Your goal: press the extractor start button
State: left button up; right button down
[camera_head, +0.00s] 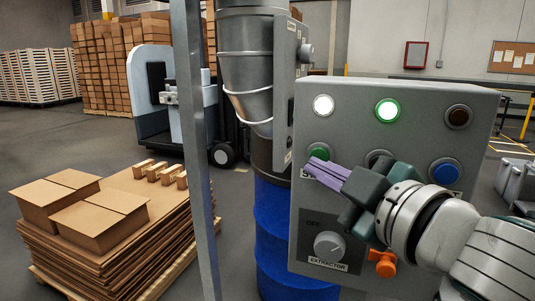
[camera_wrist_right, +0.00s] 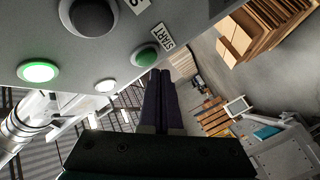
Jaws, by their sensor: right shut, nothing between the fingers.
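The grey control panel (camera_head: 480,110) fills the right half of the head view. The right gripper's purple fingers are shut and empty, with the tips at or just below the button. In the right wrist view the green button (camera_wrist_right: 145,56) sits beside a START label (camera_wrist_right: 154,37), just beyond and left of the fingertips (camera_wrist_right: 160,74). I cannot tell whether they touch. My left gripper is out of view.
The panel also has a lit white lamp (camera_head: 323,105), a lit green lamp (camera_head: 387,110), a dark lamp (camera_head: 458,117), a blue button (camera_head: 445,171), an extractor knob (camera_head: 329,245) and an orange knob (camera_head: 383,264). A blue drum (camera_head: 275,230) stands behind the panel; a metal post (camera_head: 195,150) stands left.

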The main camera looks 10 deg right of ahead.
jog(key=shift+s+a+p, duration=0.15)
jog(key=shift+s+a, duration=0.55)
jog(key=shift+s, duration=0.35)
jog(key=shift+s+a+p, duration=0.15)
jog(key=shift+s+a, duration=0.55)
jog(key=shift+s, duration=0.35)
